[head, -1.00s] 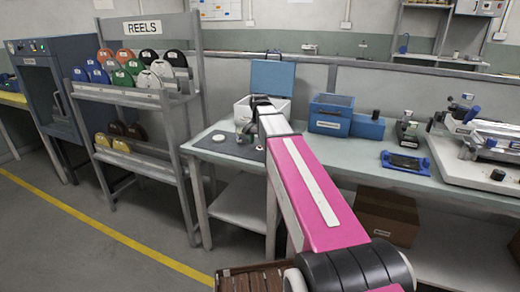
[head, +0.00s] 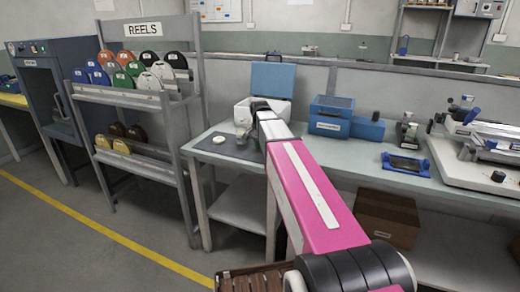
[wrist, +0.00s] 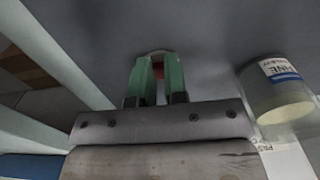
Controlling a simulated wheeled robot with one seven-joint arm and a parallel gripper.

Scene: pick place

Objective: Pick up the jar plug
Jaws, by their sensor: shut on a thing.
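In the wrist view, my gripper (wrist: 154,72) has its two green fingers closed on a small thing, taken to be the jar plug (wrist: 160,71). Only a reddish part of it shows between the fingers, with a pale rim beyond their tips. A clear jar (wrist: 277,95) with a white and blue label stands to the right of the fingers, apart from them. In the head view, the jar (head: 242,117) is on the bench left of my arm's end. My arm hides the fingers and the plug there.
A white disc (head: 219,139) lies on the dark mat (head: 230,151) at the bench's left end. A white bin (head: 282,108) and a blue box (head: 331,115) stand behind and right. A reel rack (head: 135,90) is at left.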

